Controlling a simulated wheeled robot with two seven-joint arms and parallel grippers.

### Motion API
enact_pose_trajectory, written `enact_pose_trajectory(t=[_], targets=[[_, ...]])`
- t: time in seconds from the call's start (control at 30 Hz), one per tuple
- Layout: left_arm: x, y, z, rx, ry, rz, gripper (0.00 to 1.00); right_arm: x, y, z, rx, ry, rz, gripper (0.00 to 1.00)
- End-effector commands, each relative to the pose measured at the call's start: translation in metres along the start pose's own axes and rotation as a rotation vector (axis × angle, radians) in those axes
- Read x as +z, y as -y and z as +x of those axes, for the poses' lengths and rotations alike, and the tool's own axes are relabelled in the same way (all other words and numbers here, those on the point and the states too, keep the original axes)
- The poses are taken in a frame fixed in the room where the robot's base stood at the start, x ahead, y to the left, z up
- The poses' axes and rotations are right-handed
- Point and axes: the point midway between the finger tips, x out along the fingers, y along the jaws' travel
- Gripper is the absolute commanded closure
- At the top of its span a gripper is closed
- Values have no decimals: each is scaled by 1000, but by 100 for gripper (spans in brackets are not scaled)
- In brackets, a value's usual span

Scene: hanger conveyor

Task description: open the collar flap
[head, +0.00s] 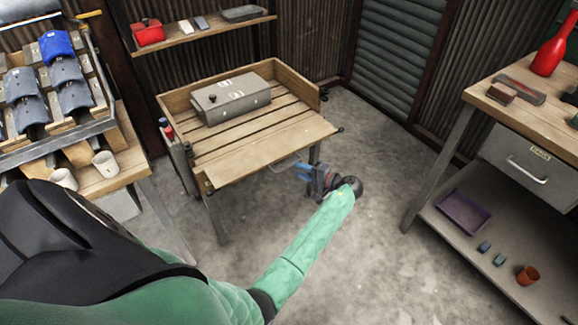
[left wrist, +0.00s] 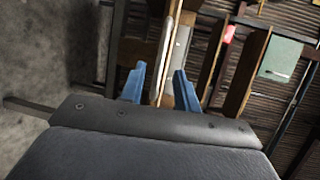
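A slatted wooden table (head: 235,142) stands in the middle of the head view. A wide plain board (head: 270,150) runs along its front edge; I cannot tell for sure whether this is the collar flap. My left gripper (head: 299,171), with blue fingers, is beside the table's front right corner, just below the board. In the left wrist view the fingers (left wrist: 160,68) are apart, with a pale wooden edge (left wrist: 166,45) showing between and beyond them. I cannot tell whether they touch it. My right gripper is not in view.
A grey box (head: 231,99) sits on the table. A rack with blue and grey pieces (head: 56,45) and white cups (head: 106,163) stands at left. A workbench (head: 530,95) with a red bottle (head: 550,50) stands at right. The floor between is clear.

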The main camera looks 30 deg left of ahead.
Motion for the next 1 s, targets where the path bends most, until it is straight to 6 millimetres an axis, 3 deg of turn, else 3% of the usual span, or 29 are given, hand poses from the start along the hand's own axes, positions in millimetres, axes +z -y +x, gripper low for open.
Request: enact_pose_trajectory(t=[0.33, 0.7, 0.87, 1.0], targets=[[0, 1, 49, 0, 0, 1, 68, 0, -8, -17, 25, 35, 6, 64], [0, 0, 58, 2, -1, -1, 68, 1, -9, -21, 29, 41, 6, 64], [0, 0, 58, 2, -1, -1, 100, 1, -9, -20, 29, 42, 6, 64], [0, 0, 58, 2, -1, -1, 100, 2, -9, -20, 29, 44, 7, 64]])
